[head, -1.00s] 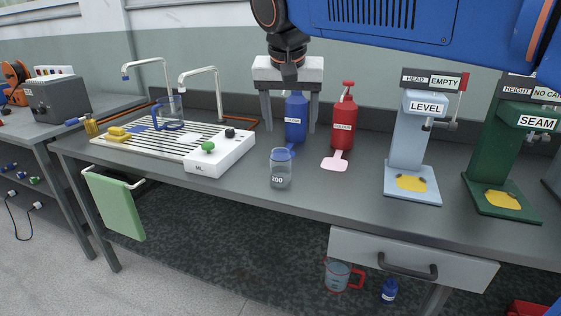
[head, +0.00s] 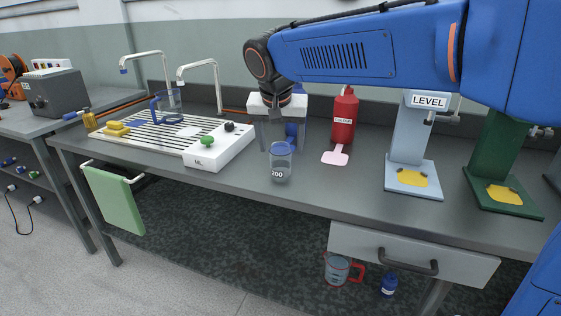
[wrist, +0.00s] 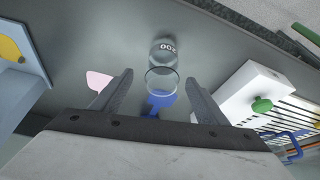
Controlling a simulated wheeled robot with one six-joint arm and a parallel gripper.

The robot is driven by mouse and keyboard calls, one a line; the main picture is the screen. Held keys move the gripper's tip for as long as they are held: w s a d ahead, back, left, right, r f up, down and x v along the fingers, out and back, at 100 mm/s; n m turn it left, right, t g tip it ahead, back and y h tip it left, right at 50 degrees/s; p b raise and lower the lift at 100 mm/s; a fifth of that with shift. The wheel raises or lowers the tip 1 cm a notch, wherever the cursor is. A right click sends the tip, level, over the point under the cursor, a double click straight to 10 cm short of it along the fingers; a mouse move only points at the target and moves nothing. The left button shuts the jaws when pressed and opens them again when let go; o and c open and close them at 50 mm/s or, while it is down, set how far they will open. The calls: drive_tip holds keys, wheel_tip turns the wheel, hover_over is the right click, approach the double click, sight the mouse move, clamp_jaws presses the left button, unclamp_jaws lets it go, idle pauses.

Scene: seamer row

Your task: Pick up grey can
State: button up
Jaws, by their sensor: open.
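My gripper (head: 279,143) is open and empty, above and just behind the vessel in the head view, fingers pointing down. In the wrist view the vessel lies ahead, between the lines of the open fingers (wrist: 160,80), and neither finger appears to touch it. My gripper hides most of the blue bottle (head: 291,130) behind it.
A red bottle (head: 344,118) with a pink patch (head: 335,156) stands right of the vessel. A white box with a green knob (head: 219,147) is at left. The LEVEL stand (head: 407,140) and a green stand (head: 497,150) are at right.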

drive_tip(key=shift+x, duration=2.75)
drive_tip(key=shift+a, duration=0.2)
drive_tip(key=shift+c, duration=0.6)
drive_tip(key=c, duration=1)
